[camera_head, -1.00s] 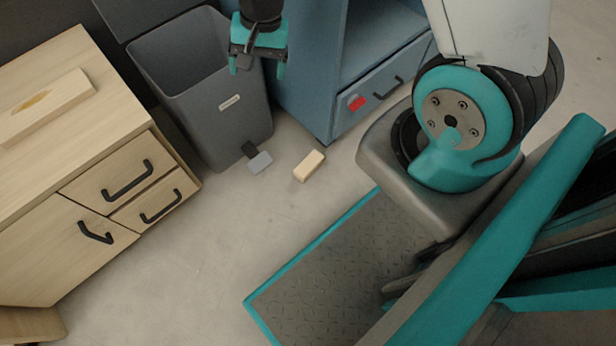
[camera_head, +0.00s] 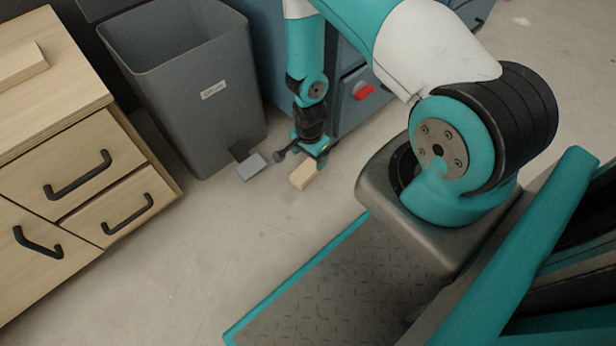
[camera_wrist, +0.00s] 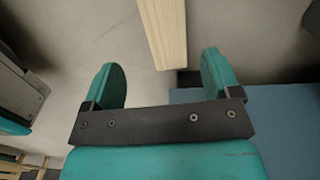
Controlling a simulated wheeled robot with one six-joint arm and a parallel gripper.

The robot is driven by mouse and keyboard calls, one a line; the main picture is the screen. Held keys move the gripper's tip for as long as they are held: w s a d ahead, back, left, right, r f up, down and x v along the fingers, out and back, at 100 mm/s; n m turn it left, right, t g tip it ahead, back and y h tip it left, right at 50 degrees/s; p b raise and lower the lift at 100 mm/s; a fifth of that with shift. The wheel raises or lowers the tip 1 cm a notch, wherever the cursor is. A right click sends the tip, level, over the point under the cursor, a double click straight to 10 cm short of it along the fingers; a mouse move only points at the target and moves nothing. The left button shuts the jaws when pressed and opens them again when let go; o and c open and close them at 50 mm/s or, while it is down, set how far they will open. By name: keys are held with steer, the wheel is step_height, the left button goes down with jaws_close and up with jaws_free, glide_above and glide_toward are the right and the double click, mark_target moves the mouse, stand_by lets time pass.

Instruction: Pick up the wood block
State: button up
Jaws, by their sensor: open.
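The wood block (camera_head: 302,177) is a small pale rectangular piece lying on the floor in the head view, in front of the blue cabinet. My gripper (camera_head: 310,158) hangs low at the block, and its teal fingers partly cover the block's far end. In the wrist view, the block (camera_wrist: 164,32) comes in from the top edge. Its near end lies just ahead of the space between my open fingers (camera_wrist: 162,80), a little right of centre. I see no contact between fingers and block.
A grey bin (camera_head: 190,95) with a pedal (camera_head: 250,167) stands just left of the block. The blue cabinet (camera_head: 357,105) with a red item is close behind. A wooden drawer unit (camera_head: 75,160) is at left. The floor (camera_head: 190,255) in front is clear.

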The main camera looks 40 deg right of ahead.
mark_target(308, 168)
step_height(308, 168, down, 3)
steer(key=shift+f+b, duration=0.1)
steer(key=shift+b, duration=0.45)
steer(key=f+b, duration=0.3)
steer(key=w+f+b, duration=0.1)
steer(key=f+b, duration=0.1)
steer(key=shift+d+f, duration=0.1)
steer(key=shift+d, duration=0.05)
steer(key=c, duration=1.1)
steer(key=shift+o, duration=0.2)
steer(key=shift+r, duration=0.3)
